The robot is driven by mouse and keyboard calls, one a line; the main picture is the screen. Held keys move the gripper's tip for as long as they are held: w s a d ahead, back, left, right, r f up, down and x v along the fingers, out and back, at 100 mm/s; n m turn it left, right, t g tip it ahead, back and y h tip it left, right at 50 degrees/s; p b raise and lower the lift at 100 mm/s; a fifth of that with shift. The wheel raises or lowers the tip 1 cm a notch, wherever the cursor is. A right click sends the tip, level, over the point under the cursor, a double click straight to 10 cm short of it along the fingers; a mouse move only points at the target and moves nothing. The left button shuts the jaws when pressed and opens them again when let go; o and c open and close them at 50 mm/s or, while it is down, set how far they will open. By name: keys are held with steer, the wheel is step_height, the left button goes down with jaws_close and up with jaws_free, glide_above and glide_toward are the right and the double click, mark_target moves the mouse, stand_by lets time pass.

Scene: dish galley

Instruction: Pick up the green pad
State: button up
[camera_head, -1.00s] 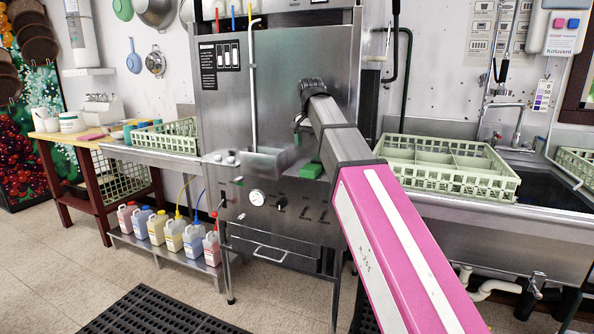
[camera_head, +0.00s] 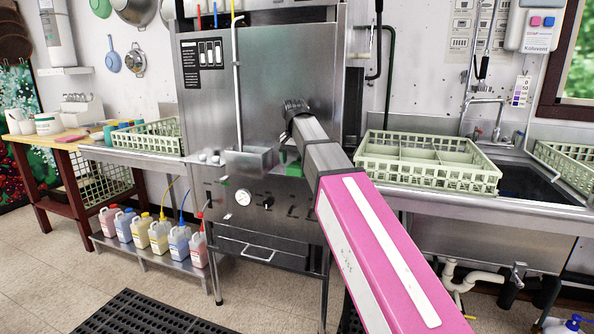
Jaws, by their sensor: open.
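A green pad (camera_head: 293,168) sits on the narrow ledge at the front of the steel dish machine, to the right of a small steel tray. The arm's grey link hides part of it. My gripper (camera_head: 284,138) is at the far end of my pink and grey arm, just above and slightly left of the pad. It is small and mostly hidden by the wrist. It is open, and nothing shows in it. I cannot tell how large the gap between gripper and pad is.
The steel dish machine (camera_head: 262,75) stands right behind my gripper. The small steel tray (camera_head: 248,160) is close on the left. A pale green rack (camera_head: 430,178) sits on the right counter, another rack (camera_head: 160,138) on the left. Several bottles (camera_head: 158,235) stand on a low shelf.

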step_height(320, 180, down, 2)
steer(key=shift+w+f, duration=0.1)
steer(key=shift+f, duration=0.1)
steer(key=shift+d, duration=0.1)
steer(key=c, duration=1)
steer(key=shift+r, duration=0.15)
steer(key=shift+r, duration=0.5)
step_height(320, 180, up, 2)
steer(key=shift+w+r, duration=0.1)
steer(key=shift+r, duration=0.15)
steer(key=s+a+r, duration=0.2)
steer(key=s, duration=0.1)
steer(key=s+a+r, duration=0.2)
steer(key=s, duration=0.1)
steer(key=s+a+r, duration=0.2)
steer(key=s+r, duration=0.1)
steer(key=s, duration=0.1)
steer(key=shift+a+r, duration=0.1)
steer(key=shift+o, duration=0.3)
